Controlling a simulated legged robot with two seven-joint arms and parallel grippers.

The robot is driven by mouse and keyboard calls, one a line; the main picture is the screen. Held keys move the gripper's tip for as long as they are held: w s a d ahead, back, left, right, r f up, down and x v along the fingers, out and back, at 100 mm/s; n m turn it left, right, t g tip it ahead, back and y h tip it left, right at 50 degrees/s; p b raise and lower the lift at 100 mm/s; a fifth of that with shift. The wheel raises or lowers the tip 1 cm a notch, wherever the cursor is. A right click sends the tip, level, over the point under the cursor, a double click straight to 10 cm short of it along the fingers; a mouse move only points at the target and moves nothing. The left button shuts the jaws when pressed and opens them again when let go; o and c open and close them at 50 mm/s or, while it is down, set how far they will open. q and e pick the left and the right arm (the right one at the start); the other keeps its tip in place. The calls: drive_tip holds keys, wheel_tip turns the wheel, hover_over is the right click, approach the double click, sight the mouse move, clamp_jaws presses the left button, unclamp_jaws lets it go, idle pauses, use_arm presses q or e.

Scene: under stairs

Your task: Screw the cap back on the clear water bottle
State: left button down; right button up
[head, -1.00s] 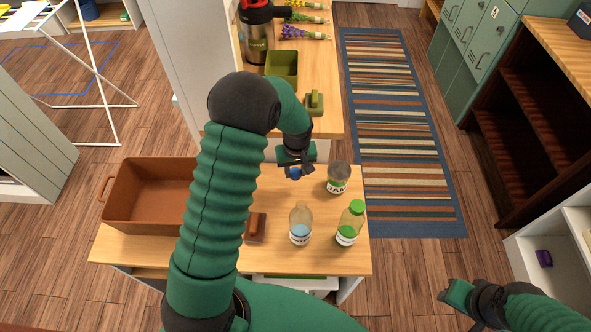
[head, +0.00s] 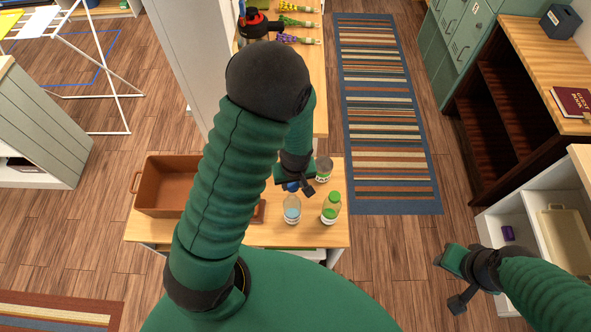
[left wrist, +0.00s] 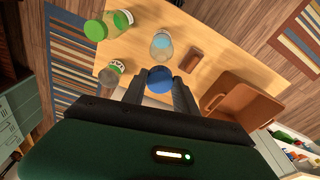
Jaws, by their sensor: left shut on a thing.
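The clear water bottle (head: 292,212) stands upright and uncapped on the wooden table, with pale blue water inside. It also shows in the left wrist view (left wrist: 162,47). My left gripper (head: 293,186) is shut on the blue cap (left wrist: 159,80), which sits between the two dark fingertips. In the head view the cap appears just beyond the bottle's mouth. In the left wrist view a small gap shows between cap and bottle.
A green-capped bottle (head: 331,208) stands right of the clear bottle, with a labelled jar (head: 324,169) behind it. A brown block (left wrist: 195,59) and a brown bin (head: 163,184) are to the left. A striped rug (head: 385,120) lies beyond the table.

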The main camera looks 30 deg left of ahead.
use_arm(q)
drive_tip(key=b, duration=0.5)
hover_over(292, 196)
wheel_tip(292, 196, down, 6)
drive_tip(key=shift+a+r, duration=0.1)
drive_tip(key=shift+r, duration=0.05)
drive_tip(key=shift+s+f, duration=0.1)
drive_tip(key=shift+f, duration=0.25)
drive_tip(key=shift+d+r, duration=0.1)
drive_tip(key=shift+d, duration=0.2)
drive_tip(key=shift+a, duration=0.1)
drive_tip(key=shift+a+f, duration=0.2)
drive_tip(key=shift+d, duration=0.25)
drive_tip(key=shift+f+b, duration=0.1)
drive_tip(key=shift+b, duration=0.2)
drive_tip(key=shift+f, duration=0.35)
